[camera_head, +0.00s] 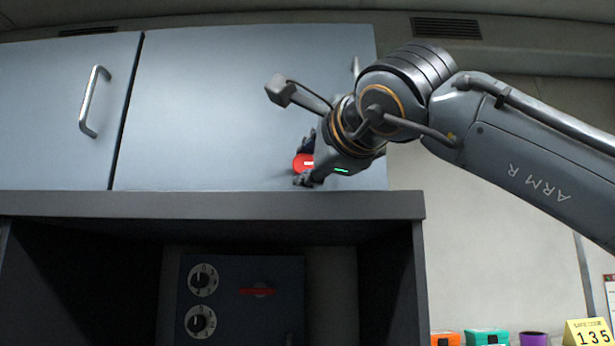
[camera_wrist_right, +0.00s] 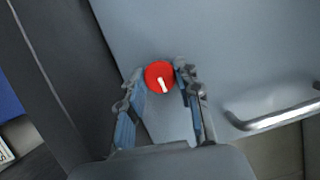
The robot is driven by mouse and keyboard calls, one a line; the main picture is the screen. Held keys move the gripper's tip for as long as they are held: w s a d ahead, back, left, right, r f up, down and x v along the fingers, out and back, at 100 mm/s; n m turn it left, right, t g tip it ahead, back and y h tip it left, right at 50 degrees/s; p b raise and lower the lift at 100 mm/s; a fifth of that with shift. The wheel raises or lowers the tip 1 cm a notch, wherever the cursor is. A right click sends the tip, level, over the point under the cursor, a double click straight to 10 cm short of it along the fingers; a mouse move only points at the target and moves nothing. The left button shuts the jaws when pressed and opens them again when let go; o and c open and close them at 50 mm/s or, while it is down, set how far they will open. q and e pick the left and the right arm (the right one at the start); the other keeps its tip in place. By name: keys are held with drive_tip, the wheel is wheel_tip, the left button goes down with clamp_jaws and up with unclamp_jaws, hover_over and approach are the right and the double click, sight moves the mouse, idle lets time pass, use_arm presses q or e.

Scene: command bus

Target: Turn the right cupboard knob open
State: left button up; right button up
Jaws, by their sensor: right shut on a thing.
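The right cupboard knob is a round red disc with a white mark (camera_head: 303,162), low on the right cupboard door (camera_head: 220,110). It also shows in the right wrist view (camera_wrist_right: 158,74), with its white mark slanting slightly. My right gripper (camera_head: 306,168) is at the knob, and in the right wrist view its two fingers (camera_wrist_right: 160,82) lie on either side of it, shut on it. The door looks closed, flush with its neighbour. In the head view the gripper hides part of the knob. My left gripper is not in view.
A left cupboard door (camera_head: 60,110) has a vertical bar handle (camera_head: 94,101). Below is a dark shelf edge (camera_head: 210,205) over an open bay with a blue safe (camera_head: 240,290) bearing dials. Several coloured containers and a yellow code sign (camera_head: 588,332) stand at the lower right.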

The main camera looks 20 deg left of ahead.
drive_tip(key=shift+m, duration=0.3)
drive_tip(key=o, duration=1.1)
drive_tip(key=shift+o, duration=0.2)
drive_tip(key=v, duration=1.2)
drive_tip(key=shift+f, duration=0.2)
